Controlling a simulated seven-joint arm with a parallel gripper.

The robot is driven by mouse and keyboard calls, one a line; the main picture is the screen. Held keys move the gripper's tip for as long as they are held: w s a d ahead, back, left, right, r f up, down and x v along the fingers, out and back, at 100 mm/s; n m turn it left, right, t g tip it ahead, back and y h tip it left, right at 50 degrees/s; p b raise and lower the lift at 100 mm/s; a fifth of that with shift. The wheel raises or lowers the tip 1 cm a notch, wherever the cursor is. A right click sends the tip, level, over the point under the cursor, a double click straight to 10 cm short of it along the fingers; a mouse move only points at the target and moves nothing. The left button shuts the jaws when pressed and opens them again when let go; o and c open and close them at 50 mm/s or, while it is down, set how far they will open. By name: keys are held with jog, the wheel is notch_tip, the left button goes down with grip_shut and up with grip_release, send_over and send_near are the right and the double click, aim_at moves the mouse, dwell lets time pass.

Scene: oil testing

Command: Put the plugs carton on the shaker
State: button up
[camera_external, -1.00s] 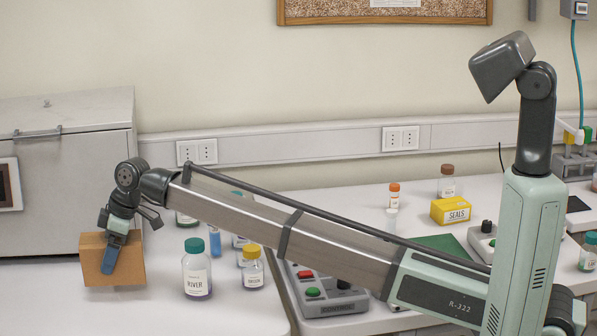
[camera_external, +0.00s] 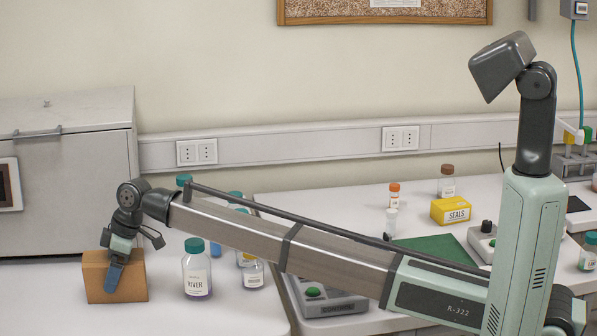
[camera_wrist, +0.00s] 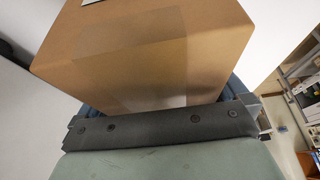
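A plain brown carton (camera_external: 130,285) is at the left in the external view, at the white counter; I take it for the plugs carton, though I can read no label. My gripper (camera_external: 114,276) points down with a blue finger against the carton's near side. In the wrist view the carton (camera_wrist: 150,45) fills the space in front of my gripper (camera_wrist: 165,108), with blue finger parts at both sides. The carton is upright; whether its underside touches the counter I cannot tell. I cannot clearly pick out the shaker; my arm covers part of the middle benches.
A RIVER bottle (camera_external: 196,275) and a yellow-capped bottle (camera_external: 252,272) stand right of the carton. A grey cabinet (camera_external: 65,165) is behind. A grey control box (camera_external: 330,302) lies under my arm. A yellow SEALS box (camera_external: 451,211) and green mat (camera_external: 435,246) are on the right bench.

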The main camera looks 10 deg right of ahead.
jog(key=v, duration=1.2)
jog(key=shift+r, duration=0.15)
